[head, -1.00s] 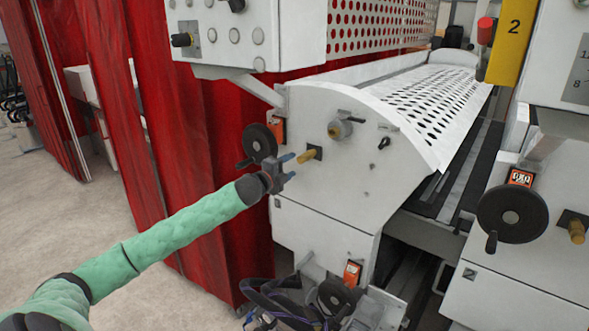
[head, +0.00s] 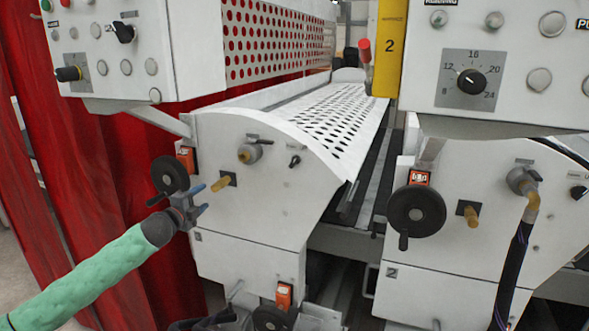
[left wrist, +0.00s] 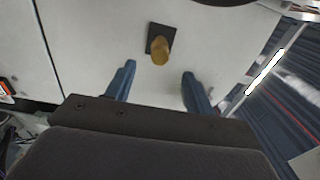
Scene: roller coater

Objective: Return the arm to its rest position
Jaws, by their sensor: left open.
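My left gripper (head: 197,205) is at the end of my green-sleeved arm, in front of the white end panel of the left coater unit (head: 255,200). Its two blue fingers are apart with nothing between them. They also show in the left wrist view (left wrist: 157,88). A brass-coloured knob (head: 222,183) sticks out of the panel near the fingertips. In the left wrist view the knob (left wrist: 160,55) lies beyond the fingertips, roughly centred between them and clear of them. My right gripper is not in either view.
A black handwheel (head: 170,175) is close to the left gripper. A second white unit with another handwheel (head: 416,211) and a dark hose (head: 513,270) stands at right. Red curtains (head: 70,180) hang behind at left. A control box (head: 480,75) overhangs the right unit.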

